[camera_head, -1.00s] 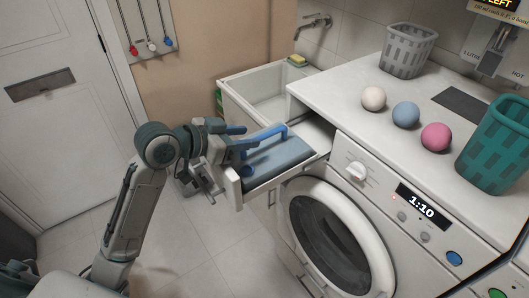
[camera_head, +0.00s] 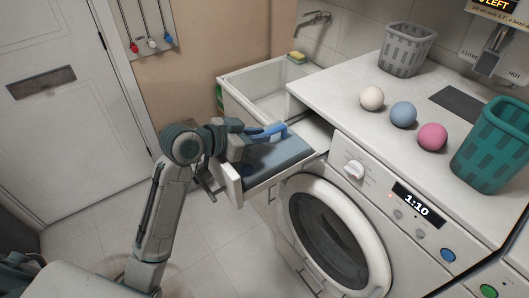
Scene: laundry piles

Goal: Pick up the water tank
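The water tank (camera_head: 278,157) is a blue-grey box with a brighter blue handle (camera_head: 277,129) on top. It sits in the pulled-out white drawer (camera_head: 233,189) at the upper left of the washing machine. My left gripper (camera_head: 258,136) is over the drawer's left part, at the left end of the handle, and covers that end and part of the tank. I cannot tell whether its fingers touch the handle or how far apart they are. The tank rests in the drawer. My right gripper is not in view.
The washing machine (camera_head: 379,188) has a round door below the drawer. Its top bears a white ball (camera_head: 372,98), a blue ball (camera_head: 404,115), a pink ball (camera_head: 432,137), a grey basket (camera_head: 407,50) and a teal basket (camera_head: 489,148). A sink (camera_head: 243,84) lies behind the drawer.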

